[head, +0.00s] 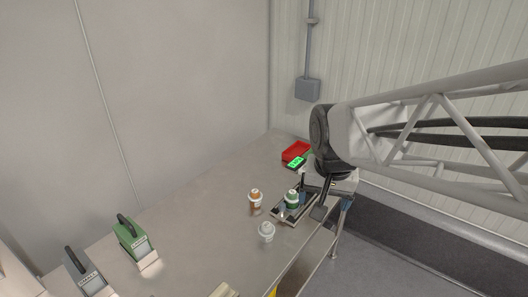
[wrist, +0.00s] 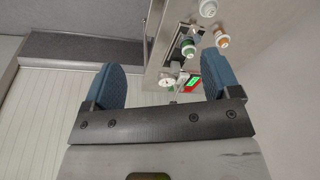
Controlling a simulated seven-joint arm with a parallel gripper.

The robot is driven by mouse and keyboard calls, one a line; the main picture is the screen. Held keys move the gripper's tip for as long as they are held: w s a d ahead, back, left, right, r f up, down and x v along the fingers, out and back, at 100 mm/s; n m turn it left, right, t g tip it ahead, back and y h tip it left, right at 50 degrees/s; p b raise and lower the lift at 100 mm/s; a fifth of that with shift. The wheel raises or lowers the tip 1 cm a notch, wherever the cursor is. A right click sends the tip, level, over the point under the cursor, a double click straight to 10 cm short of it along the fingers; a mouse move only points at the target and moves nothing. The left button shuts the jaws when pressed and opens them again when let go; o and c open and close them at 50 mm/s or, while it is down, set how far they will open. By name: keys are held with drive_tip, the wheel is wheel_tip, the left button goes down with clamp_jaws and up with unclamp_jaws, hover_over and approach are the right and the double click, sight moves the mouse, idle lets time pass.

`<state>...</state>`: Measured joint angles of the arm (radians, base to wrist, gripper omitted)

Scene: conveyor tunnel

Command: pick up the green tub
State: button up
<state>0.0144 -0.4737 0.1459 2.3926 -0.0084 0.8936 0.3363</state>
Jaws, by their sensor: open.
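The green tub (head: 291,199) is a small white pot with a green band and pale lid. It stands upright on a dark tray near the table's right edge. It also shows in the wrist view (wrist: 188,47), beyond the fingers and nearer the right one. My gripper (head: 323,197) is at the table's right edge, just right of the tub in the head view. In the wrist view my gripper (wrist: 162,74) has its two blue fingers wide apart, with nothing held between them.
An orange-banded tub (head: 255,198) and a white-grey tub (head: 266,231) stand close left of the dark tray (head: 282,217). A red bin (head: 296,150) and a lit green display (head: 296,162) are behind. Green (head: 132,238) and grey (head: 84,275) devices stand front left. The table's middle is clear.

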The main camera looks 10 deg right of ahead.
drive_tip(key=w+f+m+g, duration=0.1)
drive_tip(key=w+f+m, duration=0.3)
drive_tip(key=w, duration=0.5)
drive_tip(key=w+f+m, duration=0.3)
drive_tip(key=w+f, duration=0.1)
drive_tip(key=w, duration=0.5)
drive_tip(key=m+g, duration=0.1)
drive_tip(key=m, duration=0.6)
hover_over(292, 199)
drive_tip(key=w, duration=0.1)
drive_tip(key=f, duration=1.4)
drive_tip(key=shift+w+d+f, duration=0.1)
drive_tip(key=shift+d+f, duration=0.1)
drive_tip(key=shift+w+f, duration=0.3)
drive_tip(key=shift+f, duration=0.2)
drive_tip(key=shift+f, duration=1.25)
drive_tip(key=shift+f, duration=0.1)
drive_tip(key=shift+f, duration=2.55)
drive_tip(key=shift+c, duration=0.2)
